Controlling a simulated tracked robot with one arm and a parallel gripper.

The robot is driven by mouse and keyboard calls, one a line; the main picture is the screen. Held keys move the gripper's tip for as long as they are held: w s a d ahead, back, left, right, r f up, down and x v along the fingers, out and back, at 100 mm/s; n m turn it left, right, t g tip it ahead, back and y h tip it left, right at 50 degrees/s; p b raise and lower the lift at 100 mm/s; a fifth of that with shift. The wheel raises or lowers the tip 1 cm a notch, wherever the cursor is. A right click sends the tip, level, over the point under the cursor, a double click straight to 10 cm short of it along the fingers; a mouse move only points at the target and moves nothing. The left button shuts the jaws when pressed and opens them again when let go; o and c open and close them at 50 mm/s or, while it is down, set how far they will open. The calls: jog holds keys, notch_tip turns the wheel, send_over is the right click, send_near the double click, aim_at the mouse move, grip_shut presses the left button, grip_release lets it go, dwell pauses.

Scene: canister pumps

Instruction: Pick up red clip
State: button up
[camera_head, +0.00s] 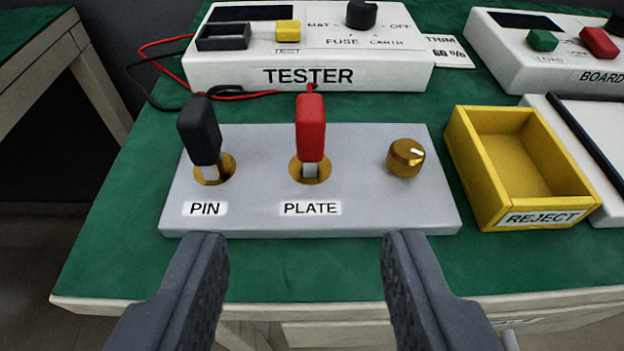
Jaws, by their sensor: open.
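The red clip (311,128) stands upright in the brass socket marked PLATE on a grey block (265,180). A red lead shows at its top and runs back toward the tester. A black clip (200,131) stands, slightly tilted, in the brass socket marked PIN, left of the red one. My gripper (306,238) is open and empty. Its two fingers are at the bottom of the view, in front of the block, one to each side of the red clip's line. The clip is beyond the fingertips and apart from them.
A brass knob (406,157) sits on the block's right side. The white tester box (310,65) stands behind, with red and black leads at its left. A yellow REJECT bin (490,205) is at right, and another white box (520,58) is behind it. Green table shows in front of the block.

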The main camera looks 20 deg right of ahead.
aim_at(310, 134)
jog(key=p+x, duration=0.4)
jog(key=x, duration=0.3)
jog(key=shift+w+f, duration=0.15)
jog(key=shift+w, duration=0.15)
jog(key=shift+b+x, duration=0.7)
jog(key=shift+x, duration=1.6)
jog(key=shift+w+d+f, duration=0.3)
jog(key=shift+w, duration=0.15)
jog(key=shift+r, duration=0.1)
grip_shut()
